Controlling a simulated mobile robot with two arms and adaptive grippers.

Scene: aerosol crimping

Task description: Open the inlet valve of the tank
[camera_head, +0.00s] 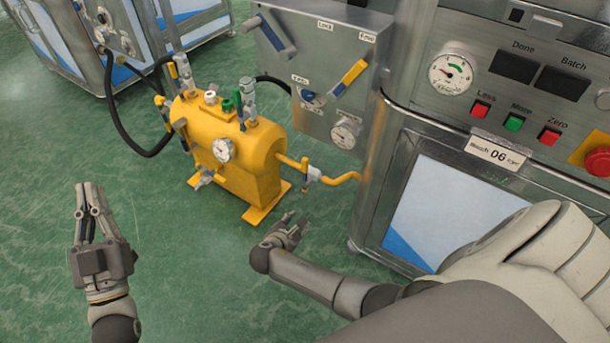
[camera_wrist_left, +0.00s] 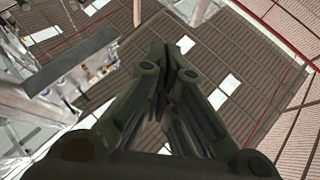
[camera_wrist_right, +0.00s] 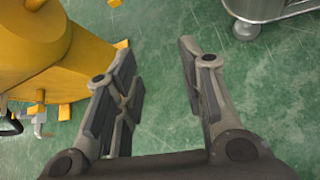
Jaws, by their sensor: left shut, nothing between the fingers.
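The yellow tank (camera_head: 240,165) stands on the green floor with a round gauge (camera_head: 222,150) on its front. A valve with a yellow handle (camera_head: 174,70) is at its back left, near a black hose (camera_head: 122,130). I cannot tell which valve is the inlet. My left gripper (camera_head: 88,188) is raised, shut and empty, left of the tank and apart from it; it fills the left wrist view (camera_wrist_left: 172,55). My right gripper (camera_head: 296,220) is open and empty in front of the tank's right side; its spread fingers show in the right wrist view (camera_wrist_right: 165,70).
A steel machine (camera_head: 410,150) with a gauge, buttons and a red stop knob (camera_head: 598,160) stands right of the tank. Its panel carries a yellow lever (camera_head: 350,76) and a blue knob (camera_head: 308,97). A steel cabinet (camera_head: 75,45) stands at the back left. The floor in front is clear.

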